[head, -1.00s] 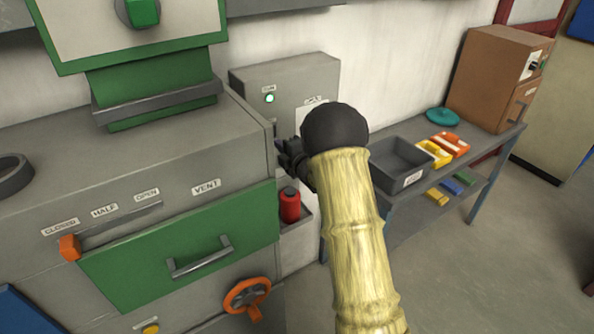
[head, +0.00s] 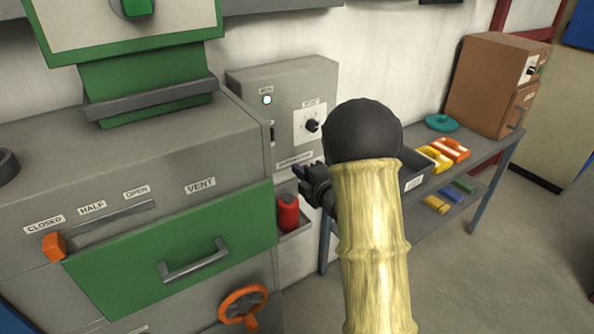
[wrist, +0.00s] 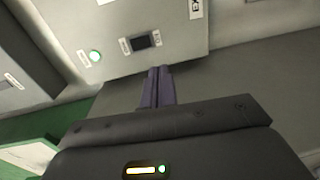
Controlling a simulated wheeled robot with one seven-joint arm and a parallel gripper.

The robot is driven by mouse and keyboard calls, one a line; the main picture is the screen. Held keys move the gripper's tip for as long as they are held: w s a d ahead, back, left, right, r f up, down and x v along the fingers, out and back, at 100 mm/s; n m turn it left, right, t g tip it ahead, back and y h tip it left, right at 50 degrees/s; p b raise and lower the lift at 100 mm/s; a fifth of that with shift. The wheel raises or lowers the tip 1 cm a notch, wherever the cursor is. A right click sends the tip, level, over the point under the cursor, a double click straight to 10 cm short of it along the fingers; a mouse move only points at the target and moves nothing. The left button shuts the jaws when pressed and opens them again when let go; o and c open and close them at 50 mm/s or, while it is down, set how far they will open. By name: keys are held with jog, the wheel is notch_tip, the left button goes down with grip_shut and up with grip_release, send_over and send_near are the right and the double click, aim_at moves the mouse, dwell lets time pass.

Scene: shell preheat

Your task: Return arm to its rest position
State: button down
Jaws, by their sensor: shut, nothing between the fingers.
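My gripper (wrist: 158,82) shows in the wrist view with its two purple fingers together and nothing between them. In the head view my gripper (head: 300,173) is a small dark shape, partly hidden by my own arm, in front of the grey control box. The control box (head: 240,92) has a lit green lamp (head: 267,99) and a black dial (head: 312,126). In the wrist view the box (wrist: 180,40) lies beyond the fingertips, with its lamp (wrist: 95,56) and a dark switch (wrist: 142,41). I cannot see the fingers touching anything.
The grey furnace with a green drawer (head: 170,255) and an orange lever (head: 54,246) stands at left. A red cylinder (head: 287,212) sits in a small holder. A bench with a grey bin (head: 413,181) and a brown cabinet (head: 490,85) is at right. The floor at right is open.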

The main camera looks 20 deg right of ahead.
jog(key=s+a+f+m+g+h+p, duration=0.1)
jog(key=s+a+m+g+h, duration=0.1)
jog(key=s+m+g, duration=0.4)
jog(key=s+a+f+m+g+h+p, duration=0.1)
jog(key=s+m+g, duration=0.6)
jog(key=s+m, duration=0.8)
jog(key=s+a+f+h, duration=0.1)
jog(key=s+h, duration=0.1)
jog(key=s, duration=0.5)
jog(key=shift+s+m+g, duration=0.3)
